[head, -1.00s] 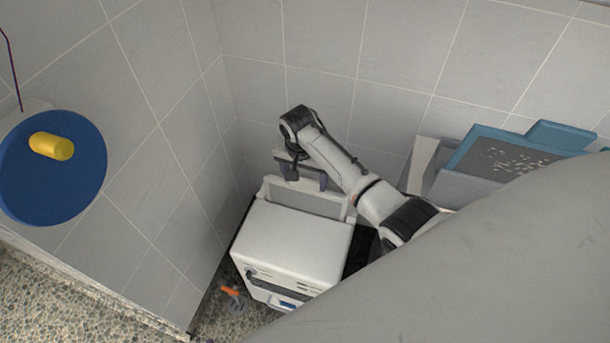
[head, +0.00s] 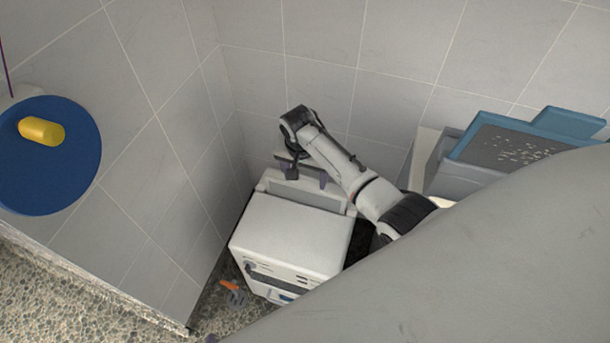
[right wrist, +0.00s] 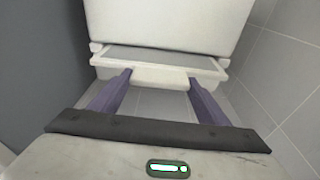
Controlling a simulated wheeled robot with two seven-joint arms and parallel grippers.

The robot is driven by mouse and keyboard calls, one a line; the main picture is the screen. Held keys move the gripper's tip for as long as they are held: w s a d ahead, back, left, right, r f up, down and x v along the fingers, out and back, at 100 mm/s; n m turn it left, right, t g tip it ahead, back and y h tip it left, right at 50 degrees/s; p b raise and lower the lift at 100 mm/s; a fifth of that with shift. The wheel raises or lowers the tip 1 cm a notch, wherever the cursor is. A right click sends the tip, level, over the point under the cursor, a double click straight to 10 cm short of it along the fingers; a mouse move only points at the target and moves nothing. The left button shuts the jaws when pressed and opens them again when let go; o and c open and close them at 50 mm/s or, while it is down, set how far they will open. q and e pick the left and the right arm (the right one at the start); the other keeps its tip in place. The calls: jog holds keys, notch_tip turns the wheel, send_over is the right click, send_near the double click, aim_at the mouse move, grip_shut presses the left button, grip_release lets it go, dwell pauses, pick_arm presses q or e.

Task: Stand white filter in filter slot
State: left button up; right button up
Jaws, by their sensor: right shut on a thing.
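My right gripper (head: 304,173) is at the back edge of a white box-shaped machine (head: 293,236). Its purple fingers are shut on the tab of the white filter (head: 305,195), a white frame with a grey panel. The filter stands roughly upright behind the machine's top, its lower part hidden by the machine. In the right wrist view the tab (right wrist: 146,77) sits between the fingers, with the filter's frame beyond it and the machine's white top (right wrist: 170,22) past that. The filter slot itself is hidden; I cannot tell how deep the filter sits. My left gripper is not visible.
Tiled walls close in behind and left of the machine. A grey container with a teal-edged speckled panel (head: 510,150) stands to the right. An orange-and-grey item (head: 231,288) lies on the pebbled floor. A blue disc (head: 45,175) bearing a yellow cylinder (head: 42,131) is far left.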

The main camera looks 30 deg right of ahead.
aim_at(304, 189)
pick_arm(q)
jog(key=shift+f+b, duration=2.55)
pick_arm(e)
jog(key=shift+f, duration=3.9)
jog(key=o, duration=2.1)
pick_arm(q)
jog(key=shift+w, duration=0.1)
pick_arm(e)
jog(key=r+p, duration=0.1)
jog(key=r, duration=0.2)
jog(key=r+p, duration=0.1)
jog(key=r, duration=0.1)
jog(key=s+a+r+p, duration=0.1)
jog(key=r, duration=0.2)
jog(key=shift+a+r, duration=0.1)
jog(key=shift+r, duration=0.25)
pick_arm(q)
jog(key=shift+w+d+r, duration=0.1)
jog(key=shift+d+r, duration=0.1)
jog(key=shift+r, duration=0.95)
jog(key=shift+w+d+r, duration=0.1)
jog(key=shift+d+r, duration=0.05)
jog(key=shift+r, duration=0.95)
pick_arm(e)
jog(key=shift+s+a+r, duration=0.1)
jog(key=shift+r, duration=0.65)
